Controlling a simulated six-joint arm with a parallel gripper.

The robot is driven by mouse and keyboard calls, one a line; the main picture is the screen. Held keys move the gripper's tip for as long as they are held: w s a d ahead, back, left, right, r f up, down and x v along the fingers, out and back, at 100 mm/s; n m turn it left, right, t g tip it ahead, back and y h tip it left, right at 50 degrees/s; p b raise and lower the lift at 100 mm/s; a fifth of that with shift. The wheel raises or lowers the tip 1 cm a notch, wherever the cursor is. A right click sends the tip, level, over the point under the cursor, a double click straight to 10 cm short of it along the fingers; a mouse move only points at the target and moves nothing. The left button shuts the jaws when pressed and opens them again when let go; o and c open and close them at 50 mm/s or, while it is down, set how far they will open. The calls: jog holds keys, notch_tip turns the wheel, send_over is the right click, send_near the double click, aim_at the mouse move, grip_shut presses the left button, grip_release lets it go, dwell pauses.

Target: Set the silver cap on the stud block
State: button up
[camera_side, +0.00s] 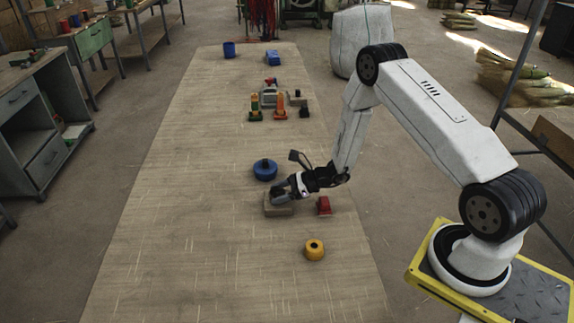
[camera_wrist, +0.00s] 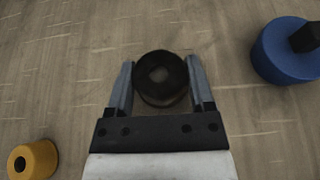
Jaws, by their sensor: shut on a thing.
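My gripper (camera_wrist: 158,80) is shut on a round dark-grey piece with a lighter centre, which I take to be the silver cap (camera_wrist: 161,93); one finger presses on each side of it. In the side view my gripper (camera_side: 281,195) is low over a grey-tan block (camera_side: 279,210), probably the stud block. I cannot tell whether the cap touches this block. Any stud on it is hidden, and the block does not stand out in the wrist view.
Several coloured parts (camera_side: 279,108) stand farther back. The table's left side is clear.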

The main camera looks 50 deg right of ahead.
jog(key=shift+f, duration=0.15)
jog(key=o, duration=0.9)
jog(key=shift+o, duration=0.2)
jog(key=shift+d, duration=0.1)
jog(key=shift+v, duration=5.45)
